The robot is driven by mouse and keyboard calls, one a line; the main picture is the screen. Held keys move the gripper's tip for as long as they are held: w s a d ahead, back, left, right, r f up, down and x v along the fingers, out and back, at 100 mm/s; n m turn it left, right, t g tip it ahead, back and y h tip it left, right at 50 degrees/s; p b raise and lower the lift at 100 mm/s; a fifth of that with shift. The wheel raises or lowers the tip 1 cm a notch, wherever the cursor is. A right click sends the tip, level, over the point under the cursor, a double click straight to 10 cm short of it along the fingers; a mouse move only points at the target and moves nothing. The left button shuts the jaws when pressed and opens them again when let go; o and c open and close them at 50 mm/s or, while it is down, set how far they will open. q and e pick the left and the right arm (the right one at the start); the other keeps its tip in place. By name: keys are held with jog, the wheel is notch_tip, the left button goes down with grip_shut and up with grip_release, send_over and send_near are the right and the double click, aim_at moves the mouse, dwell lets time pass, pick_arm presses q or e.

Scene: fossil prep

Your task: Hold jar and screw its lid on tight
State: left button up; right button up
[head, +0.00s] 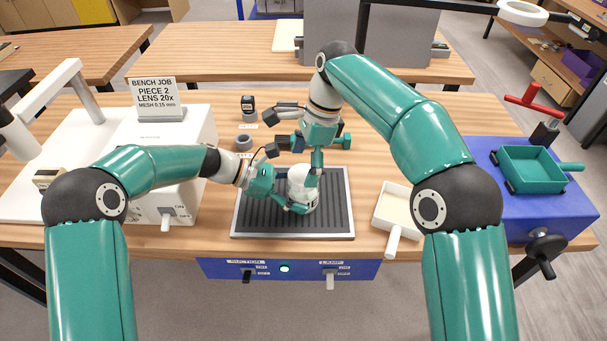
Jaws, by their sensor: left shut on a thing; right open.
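The jar (302,203) is small and pale with a label. It stands upright on the dark ribbed mat of the tray (240,222). A white rounded top, seemingly the lid (300,177), shows on the jar; I cannot tell how it is seated. My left gripper (294,203) comes in from the left and is shut on the jar low on its side. My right gripper (316,168) is open, above and just behind the jar, pointing down. One of its fingers is close to the white top; I cannot tell whether they touch. The grippers hide part of the jar.
A white cabinet with a sign (155,94) stands left. A cream scoop-like tray (394,207) lies right of the ribbed tray, and a teal tray (531,170) sits on a blue unit. A blue switch panel (305,269) runs along the front edge. Small dark items lie behind the tray.

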aim_at(305, 173)
jog(key=n, duration=0.3)
jog(key=shift+n+g, duration=0.3)
jog(key=shift+g, duration=0.1)
jog(key=shift+f, duration=1.75)
